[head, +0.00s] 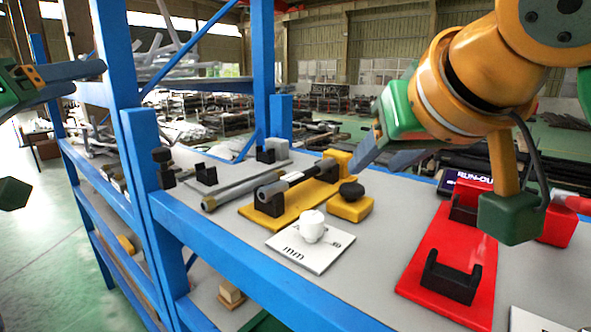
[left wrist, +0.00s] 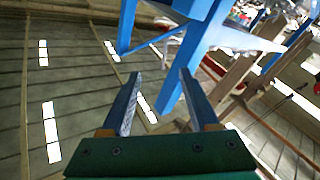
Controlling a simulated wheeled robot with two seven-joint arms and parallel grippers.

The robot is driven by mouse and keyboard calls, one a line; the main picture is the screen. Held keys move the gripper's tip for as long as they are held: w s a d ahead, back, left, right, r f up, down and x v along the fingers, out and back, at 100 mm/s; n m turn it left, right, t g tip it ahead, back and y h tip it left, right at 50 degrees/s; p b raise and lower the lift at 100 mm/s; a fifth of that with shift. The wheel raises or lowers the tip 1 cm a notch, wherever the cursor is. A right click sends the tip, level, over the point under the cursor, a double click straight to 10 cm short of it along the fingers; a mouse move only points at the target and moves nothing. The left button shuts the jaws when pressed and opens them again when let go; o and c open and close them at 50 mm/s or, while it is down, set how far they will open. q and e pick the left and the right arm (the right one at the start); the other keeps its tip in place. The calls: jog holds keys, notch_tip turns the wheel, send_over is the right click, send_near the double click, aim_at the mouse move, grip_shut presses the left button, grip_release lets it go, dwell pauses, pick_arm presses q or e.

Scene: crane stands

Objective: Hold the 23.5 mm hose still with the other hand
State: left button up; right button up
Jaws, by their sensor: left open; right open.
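A grey hose with a dark far section (head: 300,179) lies across the yellow stand (head: 258,216), held in black cradles. A second grey rod (head: 238,189) lies on the bench just behind it. I cannot tell which one is 23.5 mm. My right gripper (head: 372,162) hangs open over the bench, right of the yellow stand's far end; whether it touches the hose is unclear. My left gripper (head: 98,68) is at the far left, away from the bench and hoses. The left wrist view shows its fingers apart and empty (left wrist: 160,76).
A red stand (head: 425,284) with empty black cradles is at the right. A white marked plate with a white knob (head: 312,226) and a yellow block with a black knob (head: 351,203) sit between. Blue rack posts (head: 150,170) rise between my left gripper and the bench.

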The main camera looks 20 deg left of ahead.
pick_arm(q)
jog(key=w+d+f+m+g+h, duration=0.2)
jog(key=w+d+f+m+h, duration=0.45)
jog(key=w+d, duration=0.3)
jog(key=m+g+h, duration=0.3)
jog(key=m, duration=0.1)
send_near(291, 177)
jog(key=w+a+r, duration=0.1)
jog(key=w+a, duration=0.1)
jog(key=shift+w+a+r, duration=0.3)
jog(key=shift+w+r, duration=0.05)
jog(key=d+f+m, duration=0.1)
jog(key=d+g+h, duration=0.1)
jog(key=shift+d+f+m, duration=0.35)
jog(key=shift+d+f, duration=0.05)
jog(key=x, duration=0.6)
jog(key=shift+a+f, duration=0.15)
jog(key=shift+f, duration=0.05)
jog(key=shift+w, duration=0.3)
jog(key=shift+s, duration=0.1)
pick_arm(e)
jog(key=shift+w+f, duration=0.2)
jog(key=shift+w, duration=0.5)
